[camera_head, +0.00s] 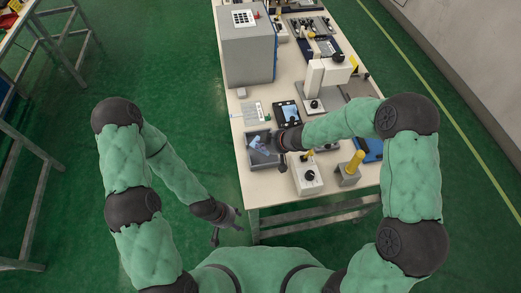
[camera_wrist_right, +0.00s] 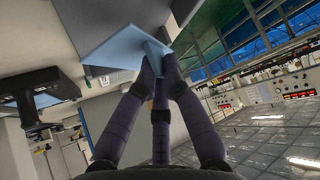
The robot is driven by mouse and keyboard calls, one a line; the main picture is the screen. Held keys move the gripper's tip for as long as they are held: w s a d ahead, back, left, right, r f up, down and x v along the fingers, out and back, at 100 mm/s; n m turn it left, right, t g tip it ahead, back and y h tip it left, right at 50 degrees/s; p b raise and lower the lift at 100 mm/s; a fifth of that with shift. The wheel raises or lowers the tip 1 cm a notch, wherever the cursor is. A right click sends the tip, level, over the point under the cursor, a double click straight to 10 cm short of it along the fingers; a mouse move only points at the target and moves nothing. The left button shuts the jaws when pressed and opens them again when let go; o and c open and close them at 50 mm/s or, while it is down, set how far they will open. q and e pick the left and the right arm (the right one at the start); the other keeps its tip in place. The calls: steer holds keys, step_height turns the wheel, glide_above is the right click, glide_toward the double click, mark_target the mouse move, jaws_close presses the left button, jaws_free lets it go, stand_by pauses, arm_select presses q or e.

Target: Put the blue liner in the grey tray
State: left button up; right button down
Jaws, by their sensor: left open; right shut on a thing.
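The grey tray (camera_head: 254,162) stands near the left edge of the table's near part. My right gripper (camera_head: 265,146) reaches over the tray from the right. In the right wrist view my right gripper (camera_wrist_right: 158,65) is shut on a light blue, thin, flat piece, the blue liner (camera_wrist_right: 115,47), by a raised part of it. In the head view the liner is small and partly hidden by the fingers; I cannot tell if it touches the tray floor. My left gripper (camera_head: 226,230) is open and empty, low beside the table's near left corner.
A white box with a black knob (camera_head: 307,176) and a block with a yellow handle (camera_head: 350,170) stand right of the tray. A dark-framed device (camera_head: 287,114) and a printed card (camera_head: 253,112) lie behind it. A big grey cabinet (camera_head: 248,55) stands farther back.

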steer(key=shift+w+a+f, duration=0.15)
steer(key=shift+w+f, duration=0.05)
steer(key=shift+f, duration=0.25)
steer(key=shift+w+f+b, duration=0.1)
steer(key=shift+f+b, duration=1.1)
steer(key=shift+f, duration=0.3)
steer(key=shift+f, duration=0.15)
steer(key=c, duration=1.4)
jaws_free()
